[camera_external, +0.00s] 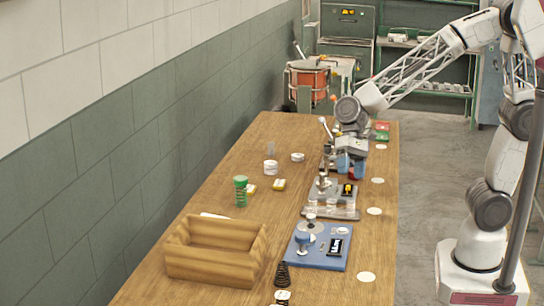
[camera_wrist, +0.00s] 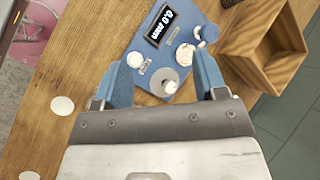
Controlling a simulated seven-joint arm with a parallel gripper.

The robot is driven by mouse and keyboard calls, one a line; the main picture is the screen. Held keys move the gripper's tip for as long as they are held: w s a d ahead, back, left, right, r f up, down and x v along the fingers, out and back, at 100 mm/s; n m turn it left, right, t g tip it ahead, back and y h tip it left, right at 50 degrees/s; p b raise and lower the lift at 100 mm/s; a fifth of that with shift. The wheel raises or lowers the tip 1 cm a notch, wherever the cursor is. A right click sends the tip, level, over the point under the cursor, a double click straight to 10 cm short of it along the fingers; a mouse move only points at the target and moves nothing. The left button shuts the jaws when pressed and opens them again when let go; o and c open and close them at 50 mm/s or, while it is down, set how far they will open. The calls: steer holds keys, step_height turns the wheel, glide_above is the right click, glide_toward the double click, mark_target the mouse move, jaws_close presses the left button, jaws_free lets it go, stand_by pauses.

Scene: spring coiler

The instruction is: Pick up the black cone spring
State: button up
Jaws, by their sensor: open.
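The black cone spring (camera_external: 282,274) stands on the table near the front, between the wooden box and the blue gauge, in the external view. It looks narrower at the top. My gripper (camera_external: 350,166) is above the far part of the table, well beyond the spring. In the wrist view my gripper (camera_wrist: 161,76) points down with its blue fingers spread wide and nothing held between them.
A wooden box (camera_external: 189,265) stands left of the spring. The blue gauge (camera_external: 330,263) with a display is at its right, also ahead in the wrist view (camera_wrist: 176,20). A green spring (camera_external: 240,191) stands farther back. A clear-based device (camera_external: 345,211) is mid-table.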

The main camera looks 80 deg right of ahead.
steer(key=w+a+f+m+g+y, duration=0.1)
steer(key=w+a+f+m+y, duration=0.35)
steer(key=w+a, duration=0.6)
steer(key=m+y, duration=0.2)
steer(key=m, duration=0.3)
glide_toward(283, 262)
steer(key=shift+s+a+r+n+t+h, duration=0.15)
steer(key=shift+a+r+n+t+h, duration=0.1)
steer(key=shift+a+r+t, duration=0.1)
steer(key=shift+a, duration=0.1)
steer(key=shift+x, duration=3.25)
steer(key=shift+s+f, duration=0.1)
steer(key=shift+f, duration=0.05)
steer(key=shift+x, duration=2.55)
steer(key=shift+f, duration=0.1)
steer(key=shift+c, duration=0.4)
steer(key=c, duration=1)
